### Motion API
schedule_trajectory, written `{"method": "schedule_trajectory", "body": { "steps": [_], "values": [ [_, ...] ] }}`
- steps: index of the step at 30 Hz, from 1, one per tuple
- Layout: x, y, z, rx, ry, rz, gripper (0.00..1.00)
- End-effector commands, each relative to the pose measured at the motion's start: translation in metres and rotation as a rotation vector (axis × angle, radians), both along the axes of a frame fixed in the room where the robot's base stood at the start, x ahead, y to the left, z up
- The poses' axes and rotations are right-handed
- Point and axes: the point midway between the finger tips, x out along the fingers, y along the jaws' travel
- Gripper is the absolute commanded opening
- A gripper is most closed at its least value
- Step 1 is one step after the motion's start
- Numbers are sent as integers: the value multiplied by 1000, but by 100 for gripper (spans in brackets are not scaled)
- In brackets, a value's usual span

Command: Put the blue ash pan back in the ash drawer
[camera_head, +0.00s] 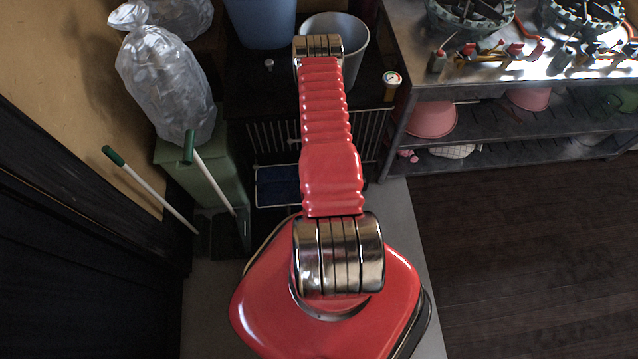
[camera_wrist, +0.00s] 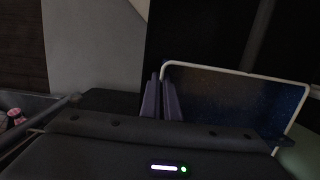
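The blue ash pan (camera_wrist: 235,95) fills the right of the wrist view as a dark blue panel with a pale rim. It stands tilted there. In the head view the blue pan (camera_head: 278,187) shows low at the front of the black stove, left of my arm. My gripper (camera_wrist: 163,88) has its two dark purple fingers close together at the pan's left edge. The pale rim runs down between them, so it looks shut on the pan. In the head view my red arm hides the gripper. I cannot make out the ash drawer.
The black stove (camera_head: 262,95) carries a grey bucket (camera_head: 350,55) and a gauge (camera_head: 392,79). A green bin (camera_head: 208,178) and white-handled tools (camera_head: 150,188) stand left. A metal workbench (camera_head: 470,68) is right. Dark floor (camera_head: 530,240) lies clear at lower right.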

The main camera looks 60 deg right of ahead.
Motion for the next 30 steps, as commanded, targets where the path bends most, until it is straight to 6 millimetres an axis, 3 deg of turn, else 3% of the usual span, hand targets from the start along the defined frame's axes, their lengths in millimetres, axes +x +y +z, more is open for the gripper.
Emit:
{"method": "schedule_trajectory", "body": {
  "steps": [4,17,30],
  "values": [
    [0,0,0,0,0,0,10],
    [0,0,6,1,1,-1,10],
    [4,-6,53,-2,-1,-1,10]
  ]
}}
